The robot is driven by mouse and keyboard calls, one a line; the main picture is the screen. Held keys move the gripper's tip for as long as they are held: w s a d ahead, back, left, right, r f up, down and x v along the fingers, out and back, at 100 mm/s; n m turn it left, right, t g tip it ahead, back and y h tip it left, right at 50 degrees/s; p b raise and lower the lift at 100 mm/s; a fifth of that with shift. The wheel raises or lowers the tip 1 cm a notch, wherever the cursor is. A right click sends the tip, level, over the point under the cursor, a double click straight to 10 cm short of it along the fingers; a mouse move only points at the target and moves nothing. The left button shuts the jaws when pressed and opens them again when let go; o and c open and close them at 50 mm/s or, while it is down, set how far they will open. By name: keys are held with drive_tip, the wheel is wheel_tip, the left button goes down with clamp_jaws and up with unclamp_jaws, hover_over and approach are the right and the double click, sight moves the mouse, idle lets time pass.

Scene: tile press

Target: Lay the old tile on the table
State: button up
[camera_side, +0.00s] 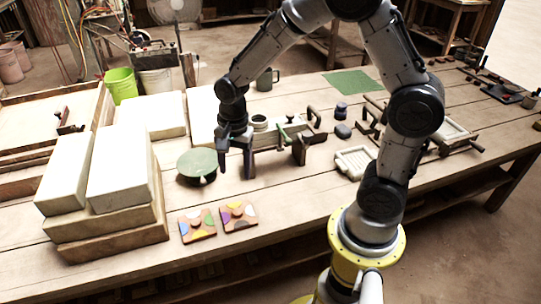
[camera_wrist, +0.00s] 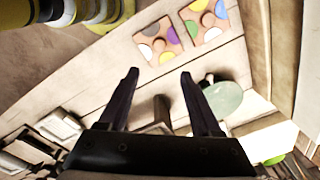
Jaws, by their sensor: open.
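Two square tiles with coloured patches lie flat, side by side, near the table's front edge. The left tile (camera_side: 197,225) also shows in the wrist view (camera_wrist: 207,22). The right tile (camera_side: 238,215) also shows in the wrist view (camera_wrist: 158,44). I cannot tell which one is the old tile. My gripper (camera_side: 236,170) points down, behind the tiles and apart from them, beside the round green disc (camera_side: 197,162). Its fingers are open and empty in the wrist view (camera_wrist: 159,75).
White blocks (camera_side: 122,175) are stacked on the left. The table's front strip right of the tiles is clear.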

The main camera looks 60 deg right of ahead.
drive_tip(key=s+r+n+t, duration=0.5)
drive_tip(key=s+r+n, duration=1)
drive_tip(key=s+r, duration=0.1)
drive_tip(key=shift+s+a+n, duration=0.4)
drive_tip(key=shift+s+a, duration=0.05)
drive_tip(key=shift+s, duration=0.35)
